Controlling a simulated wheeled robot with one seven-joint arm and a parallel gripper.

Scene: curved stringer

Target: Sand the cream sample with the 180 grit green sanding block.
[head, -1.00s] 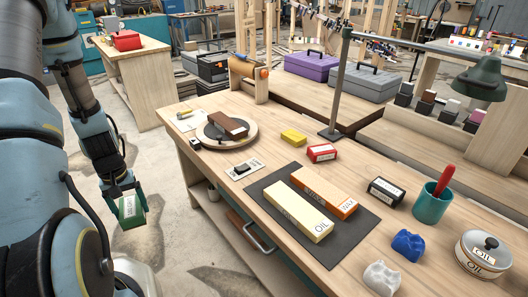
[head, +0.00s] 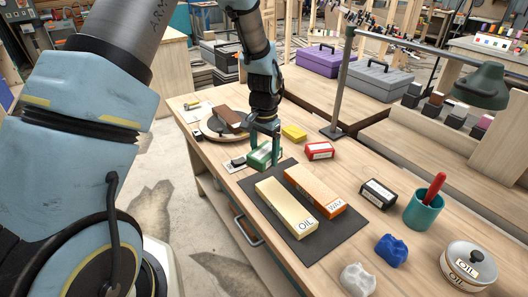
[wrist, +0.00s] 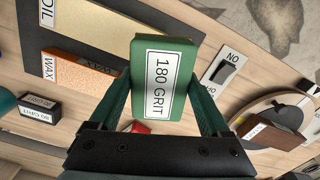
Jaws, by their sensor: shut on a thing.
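The green sanding block (head: 264,156) is held between the fingers of my gripper (head: 264,135). In the wrist view the block (wrist: 164,80) shows a white label reading 180 GRIT, and the gripper fingers (wrist: 165,108) press on both its sides. The cream sample (head: 287,208), labelled OIL, lies flat on the mat (head: 320,246). The orange-brown sample (head: 316,190), labelled WAX, lies beside it.
A switch plate (head: 235,165) and a round turntable with a brown block (head: 227,118) are left of the gripper. A teal cup (head: 423,211) and a lamp (head: 480,88) stand farther right.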

